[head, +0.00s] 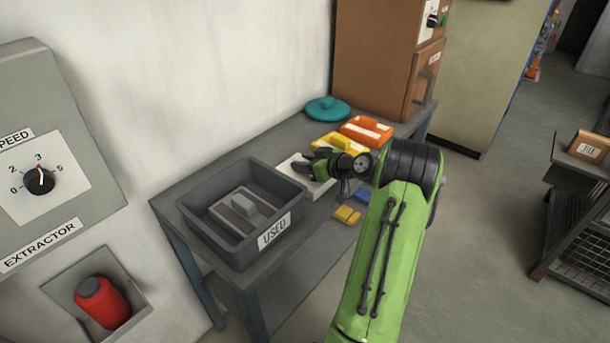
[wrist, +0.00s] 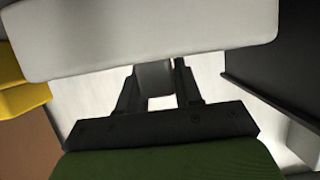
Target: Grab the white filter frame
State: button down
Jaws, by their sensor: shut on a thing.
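The white filter frame (head: 296,169) is a flat pale slab on or just above the grey table, right of the dark bin in the head view. My gripper (head: 318,166) is over it and partly hides it. In the wrist view, my gripper (wrist: 158,78) has its two dark fingers closed on a narrow grey neck under a wide pale bar. The head view does not show the grip clearly, and I cannot tell whether the frame is clear of the table.
A dark bin (head: 214,235) labelled USED holds a grey and brown frame (head: 231,213) on the left. Yellow (head: 330,143) and orange (head: 367,130) blocks and a teal lid (head: 327,110) lie behind. Small yellow and blue blocks (head: 347,215) lie at the front edge.

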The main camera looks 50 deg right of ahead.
jog(key=shift+r, duration=0.1)
notch_tip(320, 180, up, 10)
jog(key=p, duration=0.3)
